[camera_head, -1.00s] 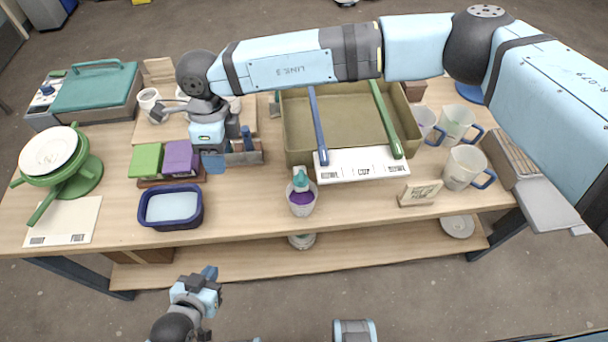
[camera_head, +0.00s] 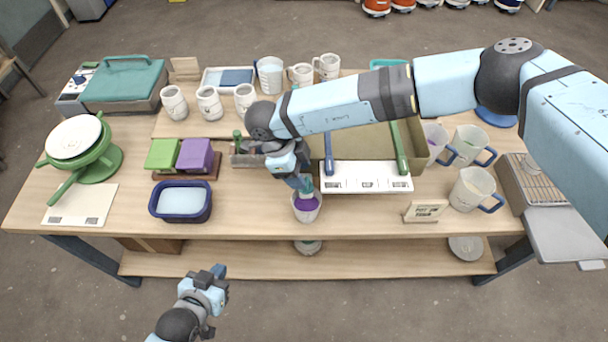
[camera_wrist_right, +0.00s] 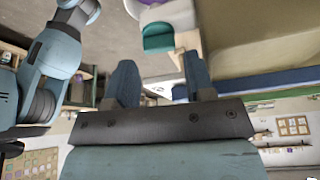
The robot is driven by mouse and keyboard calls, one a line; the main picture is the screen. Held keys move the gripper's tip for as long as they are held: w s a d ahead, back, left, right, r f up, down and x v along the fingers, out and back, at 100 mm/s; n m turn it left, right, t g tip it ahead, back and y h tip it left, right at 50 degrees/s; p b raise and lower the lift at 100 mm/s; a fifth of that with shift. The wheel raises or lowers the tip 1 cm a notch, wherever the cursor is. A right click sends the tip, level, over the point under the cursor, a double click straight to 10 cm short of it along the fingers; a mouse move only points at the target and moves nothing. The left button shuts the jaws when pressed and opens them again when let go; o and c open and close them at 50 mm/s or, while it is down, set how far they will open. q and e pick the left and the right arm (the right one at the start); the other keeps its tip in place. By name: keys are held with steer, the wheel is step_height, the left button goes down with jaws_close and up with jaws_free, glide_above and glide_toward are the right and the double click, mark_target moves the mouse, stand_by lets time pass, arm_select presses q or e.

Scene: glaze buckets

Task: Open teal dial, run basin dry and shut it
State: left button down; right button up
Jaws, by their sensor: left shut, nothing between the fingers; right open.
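The teal dial (camera_head: 306,187) sits at the front left of the olive basin (camera_head: 418,103), just above a white cup (camera_head: 307,213) with purple in it. My right gripper (camera_head: 297,180) is open and close to the dial, pointing down at it; contact is unclear. In the right wrist view, the teal dial (camera_wrist_right: 157,36) shows beyond and between the open fingers (camera_wrist_right: 161,82). My right arm covers part of the basin, and I cannot tell how much liquid it holds. My left gripper (camera_head: 219,272) is shut and empty, low in front of the table.
A blue tub (camera_head: 181,217), green and purple blocks (camera_head: 163,154), and a green stand with a white bowl (camera_head: 75,138) are to the left. Several mugs (camera_head: 473,187) and a small sign (camera_head: 425,211) are to the right. The front table strip is mostly clear.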

steer(key=shift+x, duration=1.75)
steer(key=shift+a, duration=0.1)
steer(key=c, duration=0.7)
steer(key=shift+o, duration=0.3)
steer(key=shift+f+m+b, duration=0.15)
steer(key=shift+m+b, duration=0.3)
steer(key=shift+m, duration=0.15)
steer(key=shift+r+g, duration=0.2)
steer(key=shift+g, duration=0.1)
steer(key=o, duration=0.6)
steer(key=shift+o, duration=0.2)
